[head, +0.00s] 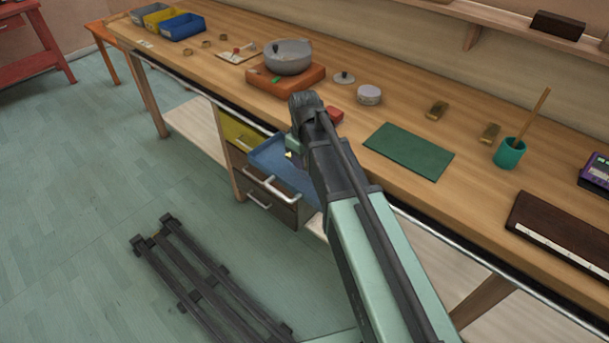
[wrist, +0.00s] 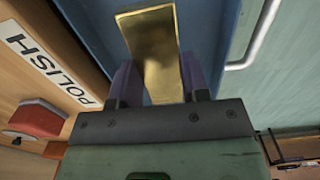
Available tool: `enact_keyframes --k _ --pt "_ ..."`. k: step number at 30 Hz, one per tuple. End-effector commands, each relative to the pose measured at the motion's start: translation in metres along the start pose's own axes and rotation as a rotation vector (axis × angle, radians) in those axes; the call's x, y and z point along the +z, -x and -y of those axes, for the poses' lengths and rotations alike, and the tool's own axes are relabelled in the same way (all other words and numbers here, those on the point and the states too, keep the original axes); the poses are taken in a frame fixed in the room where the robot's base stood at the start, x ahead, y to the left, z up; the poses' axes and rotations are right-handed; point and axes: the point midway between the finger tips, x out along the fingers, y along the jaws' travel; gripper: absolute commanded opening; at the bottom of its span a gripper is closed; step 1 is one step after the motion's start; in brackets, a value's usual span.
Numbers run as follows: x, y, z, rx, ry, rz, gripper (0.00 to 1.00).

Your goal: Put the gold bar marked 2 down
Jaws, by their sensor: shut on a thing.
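My gripper (wrist: 155,76) is shut on a gold bar (wrist: 152,45) in the wrist view, with one finger on each side of it. No number can be read on the bar from here. The bar is over the open blue drawer (head: 270,158) under the bench. I cannot tell whether it touches the drawer's bottom. In the head view my arm hides most of the gripper; only a small yellow patch shows by the drawer.
A green mat (head: 409,151) lies bare near the front edge. A label reading POLISH (wrist: 47,67) is left of the drawer in the wrist view. A teal cup (head: 509,153) holds a stick.

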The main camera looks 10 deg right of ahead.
Motion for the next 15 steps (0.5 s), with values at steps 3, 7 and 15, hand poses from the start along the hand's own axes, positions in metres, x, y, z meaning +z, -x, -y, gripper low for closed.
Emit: enact_keyframes --k 3,7,15 --pt "0.000 -0.027 0.000 0.000 0.000 0.000 0.00" --pt "0.000 -0.045 0.000 0.000 0.000 0.000 0.00" --pt "0.000 -0.040 0.000 0.000 0.000 0.000 0.00"
